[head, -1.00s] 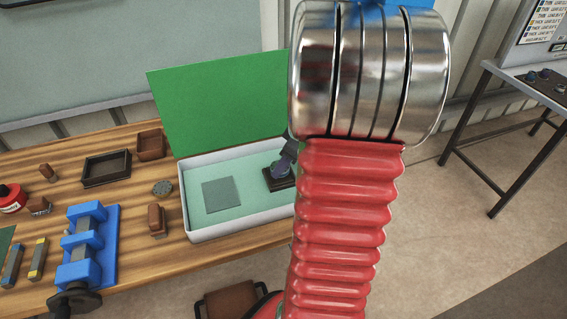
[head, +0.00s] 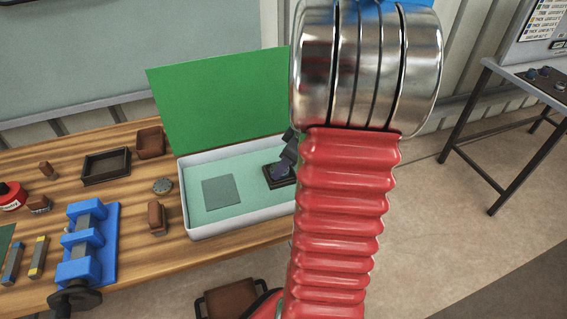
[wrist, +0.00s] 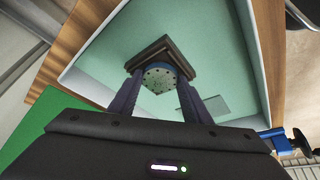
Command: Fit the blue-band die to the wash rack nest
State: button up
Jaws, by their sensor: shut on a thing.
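The blue-band die (wrist: 160,79) is a round piece with a grey, dotted top and a blue side, seen in the wrist view. My gripper (wrist: 161,84) has its two dark fingers shut on opposite sides of it. The dark square nest (wrist: 133,63) lies beneath and around the die inside the wash tray. I cannot tell whether the die rests fully down in it. In the head view, the nest (head: 268,182) sits at the tray's right, with my gripper (head: 289,150) over it, partly hidden by my arm.
The white tray (head: 186,205) has a teal floor with a grey square patch (head: 221,191) at left. An upright green panel (head: 215,95) stands behind it. A blue vise-like fixture (head: 90,245), brushes and a dark box (head: 106,167) stand on the wooden bench at left.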

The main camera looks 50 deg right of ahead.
dwell(0.3)
jog(key=o, duration=1.3)
jog(key=shift+f, duration=0.1)
jog(key=shift+o, duration=0.4)
jog(key=shift+s, duration=0.1)
jog(key=v, duration=1.3)
jog(key=shift+s+r, duration=0.1)
jog(key=shift+r, duration=0.25)
